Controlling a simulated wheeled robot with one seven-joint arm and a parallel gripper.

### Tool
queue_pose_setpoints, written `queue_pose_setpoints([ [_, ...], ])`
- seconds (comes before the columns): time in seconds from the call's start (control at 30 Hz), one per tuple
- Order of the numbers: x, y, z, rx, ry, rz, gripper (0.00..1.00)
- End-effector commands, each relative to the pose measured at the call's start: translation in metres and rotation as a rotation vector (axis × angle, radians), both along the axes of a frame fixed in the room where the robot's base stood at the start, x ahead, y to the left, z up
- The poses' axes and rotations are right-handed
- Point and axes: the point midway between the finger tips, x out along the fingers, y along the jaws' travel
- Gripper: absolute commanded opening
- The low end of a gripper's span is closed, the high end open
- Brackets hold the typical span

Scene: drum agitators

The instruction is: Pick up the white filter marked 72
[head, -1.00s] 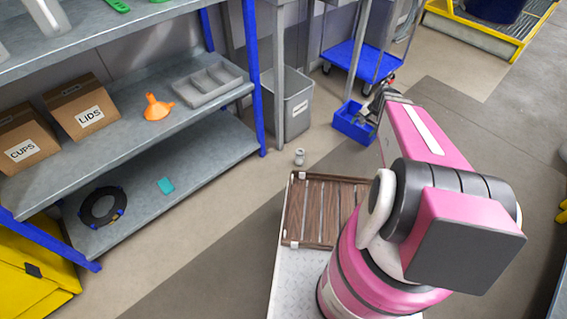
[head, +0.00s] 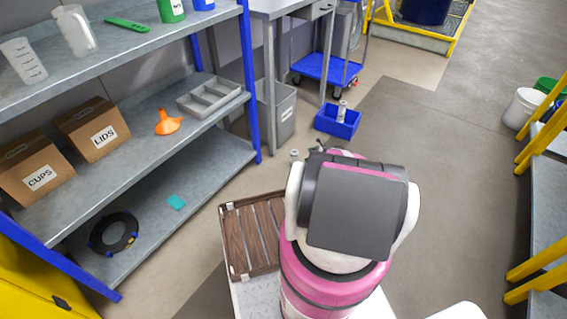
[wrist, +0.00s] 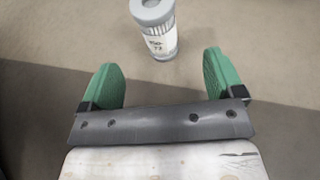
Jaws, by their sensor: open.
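A white-grey cylindrical filter (wrist: 160,32) with a hole in its top stands upright ahead of my gripper in the wrist view. In the head view a small pale filter (head: 294,154) stands on the floor just beyond the wooden slatted tray. My gripper (wrist: 162,80) is open, its green fingertips apart with nothing between them. The filter is past the fingertips, roughly centred between them. In the head view my arm hides most of the gripper.
A blue bin (head: 337,122) on the floor holds another pale cylinder (head: 342,110). A wooden slatted tray (head: 252,236) lies close to my arm. A grey shelf (head: 150,185) stands left, a grey waste bin (head: 277,112) behind. Open floor lies to the right.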

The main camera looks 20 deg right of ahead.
Motion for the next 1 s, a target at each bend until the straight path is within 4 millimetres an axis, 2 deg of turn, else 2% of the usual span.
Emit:
queue_pose_setpoints([
  [0.4, 0.028, 0.039, -0.019, -0.001, -0.001, 0.002, 0.87],
  [0.57, 0.031, 0.046, -0.021, -0.002, -0.001, 0.001, 0.87],
  [0.8, 0.045, 0.071, -0.031, -0.001, -0.001, 0.003, 0.87],
  [1.0, 0.055, 0.084, -0.038, -0.002, -0.001, 0.002, 0.87],
])
